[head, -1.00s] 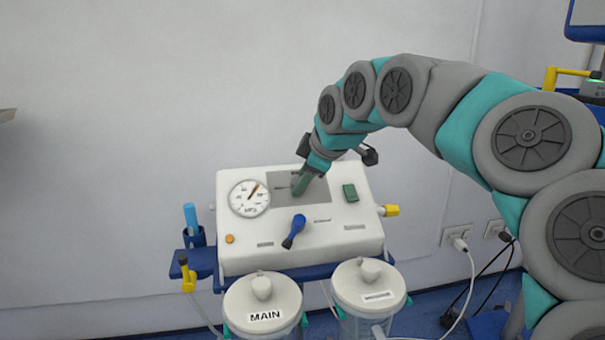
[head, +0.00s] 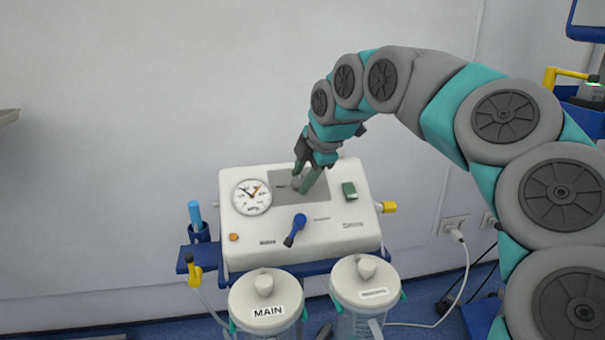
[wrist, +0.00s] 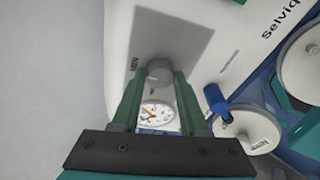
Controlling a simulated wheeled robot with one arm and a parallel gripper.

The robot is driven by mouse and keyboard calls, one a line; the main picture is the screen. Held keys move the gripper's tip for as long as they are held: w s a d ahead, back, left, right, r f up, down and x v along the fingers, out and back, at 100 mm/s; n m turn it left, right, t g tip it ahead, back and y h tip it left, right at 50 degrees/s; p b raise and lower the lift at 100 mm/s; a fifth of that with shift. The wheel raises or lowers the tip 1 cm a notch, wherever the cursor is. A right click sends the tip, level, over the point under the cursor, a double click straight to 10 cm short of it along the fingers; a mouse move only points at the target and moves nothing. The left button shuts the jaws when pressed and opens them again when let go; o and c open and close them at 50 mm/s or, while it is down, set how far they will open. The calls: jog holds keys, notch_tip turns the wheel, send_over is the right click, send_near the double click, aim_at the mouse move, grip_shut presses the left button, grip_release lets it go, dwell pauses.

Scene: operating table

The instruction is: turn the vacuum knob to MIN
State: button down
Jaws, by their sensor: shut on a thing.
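The vacuum knob (wrist: 158,72) is a grey round knob on a dark grey panel of the white suction unit (head: 330,236). My gripper (wrist: 163,84) reaches down from above with green fingers on both sides of the knob and is shut on it. In the head view my gripper (head: 303,184) is at the panel and its fingers hide most of the knob. The word MIN (wrist: 133,66) is printed beside the knob in the wrist view. The knob's pointer direction cannot be told clearly. The round gauge (head: 251,197) left of the panel has its needle toward the upper left.
A blue lever (head: 296,230) and a green switch (head: 349,191) sit on the unit's face close to the panel. Two lidded canisters, one marked MAIN (head: 267,300), stand in front. A blue rail (head: 330,264) runs below, and the wall is behind.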

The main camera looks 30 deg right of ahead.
dwell(0.4)
jog(key=shift+c, duration=2.2)
grip_release()
jog(key=v, duration=0.7)
jog(key=shift+s+r, duration=0.2)
jog(key=shift+r, duration=0.15)
jog(key=shift+d, duration=0.1)
